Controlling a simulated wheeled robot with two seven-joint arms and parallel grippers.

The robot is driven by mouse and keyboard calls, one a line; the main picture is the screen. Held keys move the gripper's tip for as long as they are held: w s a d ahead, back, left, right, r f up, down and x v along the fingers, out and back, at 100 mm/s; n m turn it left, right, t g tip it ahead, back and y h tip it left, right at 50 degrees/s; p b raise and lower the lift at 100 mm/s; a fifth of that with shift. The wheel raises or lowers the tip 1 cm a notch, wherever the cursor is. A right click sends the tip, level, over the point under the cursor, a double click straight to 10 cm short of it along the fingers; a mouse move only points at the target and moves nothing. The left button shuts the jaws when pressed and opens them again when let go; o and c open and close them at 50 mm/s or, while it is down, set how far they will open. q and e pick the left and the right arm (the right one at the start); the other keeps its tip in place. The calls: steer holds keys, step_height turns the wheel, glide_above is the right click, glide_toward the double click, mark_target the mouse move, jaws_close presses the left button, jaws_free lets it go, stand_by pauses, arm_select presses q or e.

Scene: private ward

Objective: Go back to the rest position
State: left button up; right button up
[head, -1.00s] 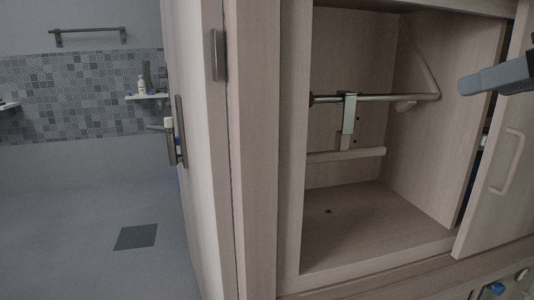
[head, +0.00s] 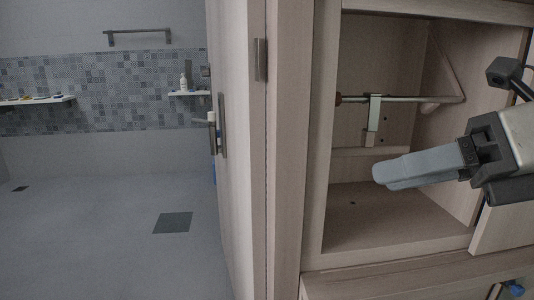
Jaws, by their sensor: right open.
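My right gripper (head: 377,178) comes in from the right edge, in front of the open wooden cabinet (head: 290,150). Its grey fingers point left and overlap each other from this angle, and nothing shows between them. Behind it, inside the cabinet, a metal rail (head: 415,99) runs across with a pale hanging bracket (head: 374,112) on it. My left gripper is not in view.
An open door (head: 237,200) stands left of the cabinet. Beyond it is a tiled washroom with clear floor (head: 90,230), a floor drain (head: 173,222), a wall bar (head: 138,31) and small shelves (head: 189,93).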

steer(key=a+m+g+y+p, duration=0.1)
steer(key=a+m+g+y, duration=0.3)
steer(key=y, duration=0.6)
steer(key=w+d+f+m+t+h+p, duration=0.15)
steer(key=w+f+m+t+h, duration=0.35)
steer(key=m+t, duration=0.55)
steer(key=w+d+f+m+t+h, duration=0.2)
steer(key=f+m+t+h, duration=0.35)
steer(key=m, duration=0.75)
steer(key=s+d+f+m+g+h, duration=0.1)
steer(key=s+f+m+h, duration=0.3)
steer(key=f, duration=0.6)
steer(key=w+f+m+g+h, duration=0.1)
steer(key=f+m+h, duration=0.2)
steer(key=f+m, duration=0.5)
steer(key=s+a+f+g+p, duration=0.1)
steer(key=s+a+f+g, duration=0.1)
steer(key=s+f+g, duration=0.3)
steer(key=s+f, duration=0.4)
steer(key=f, duration=0.4)
steer(key=shift+s+a+g, duration=0.25)
steer(key=shift+s+g, duration=0.05)
